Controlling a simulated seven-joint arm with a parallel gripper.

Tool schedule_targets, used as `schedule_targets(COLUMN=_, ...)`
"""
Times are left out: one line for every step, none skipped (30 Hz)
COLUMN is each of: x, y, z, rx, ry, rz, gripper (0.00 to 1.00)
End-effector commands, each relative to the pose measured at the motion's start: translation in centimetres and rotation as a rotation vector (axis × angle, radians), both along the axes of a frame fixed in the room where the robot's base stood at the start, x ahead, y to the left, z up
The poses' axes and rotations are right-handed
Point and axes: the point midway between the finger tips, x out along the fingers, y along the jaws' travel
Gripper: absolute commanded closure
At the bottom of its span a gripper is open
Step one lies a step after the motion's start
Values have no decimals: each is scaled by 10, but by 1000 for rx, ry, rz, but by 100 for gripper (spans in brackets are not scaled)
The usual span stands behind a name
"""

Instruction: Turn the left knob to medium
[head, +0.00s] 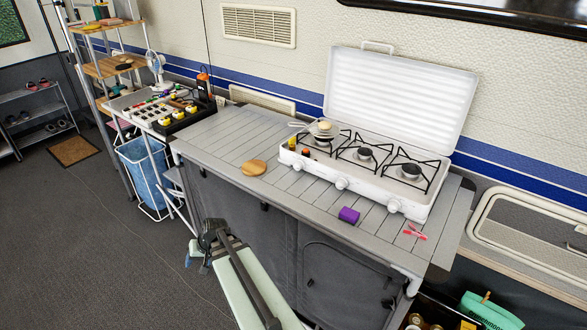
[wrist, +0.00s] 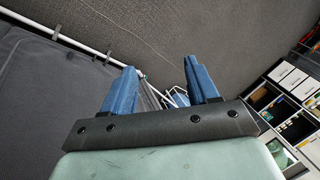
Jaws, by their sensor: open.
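The white camping stove (head: 368,195) stands on the grey slatted table with its lid raised. Its left knob (head: 298,166) is a small white knob low on the front face; its setting is too small to tell. The middle knob (head: 341,183) and right knob (head: 394,205) are on the same face. My gripper (head: 203,248) is in front of the table, below its top and left of the stove, apart from the knobs. In the wrist view my gripper (wrist: 162,88) has its two blue fingers spread with nothing between them; no knob shows there.
A small pan (head: 323,129) sits on the left burner. A round wooden board (head: 253,167), a purple cylinder (head: 349,215) and a red clip-like item (head: 415,232) lie on the table top. A blue basket (head: 143,165) stands left. The floor left of my arm is mostly clear.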

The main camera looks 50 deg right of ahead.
Motion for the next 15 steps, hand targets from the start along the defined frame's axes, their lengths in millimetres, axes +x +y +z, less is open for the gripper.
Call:
schedule_targets(x=20, y=-11, z=22, rx=13, ry=-79, rz=-51, gripper=41)
schedule_targets(x=31, y=-17, z=34, rx=25, ry=-128, rz=-85, gripper=41)
schedule_targets(x=46, y=-26, z=53, rx=40, ry=-197, rz=-135, gripper=41)
schedule_targets(x=57, y=-33, z=68, rx=53, ry=-249, rz=-174, gripper=41)
schedule_targets(x=67, y=-40, z=84, rx=68, ry=-305, rz=-216, gripper=41)
schedule_targets(x=81, y=-51, z=106, rx=92, ry=-380, rz=-279, gripper=41)
schedule_targets(x=91, y=-60, z=123, rx=111, ry=-439, rz=-328, gripper=41)
schedule_targets(x=100, y=-69, z=141, rx=135, ry=-500, rz=-383, gripper=41)
schedule_targets(x=110, y=-81, z=165, rx=167, ry=-577, rz=-453, gripper=41)
schedule_targets(x=117, y=-89, z=181, rx=194, ry=-630, rz=-507, gripper=41)
schedule_targets(x=122, y=-98, z=197, rx=219, ry=-684, rz=-560, gripper=41)
schedule_targets(x=127, y=-110, z=217, rx=256, ry=-750, rz=-632, gripper=41)
schedule_targets(x=130, y=-119, z=230, rx=285, ry=-797, rz=-686, gripper=41)
schedule_targets(x=133, y=-127, z=244, rx=315, ry=-844, rz=-741, gripper=41)
schedule_targets(x=135, y=-138, z=259, rx=357, ry=-901, rz=-815, gripper=41)
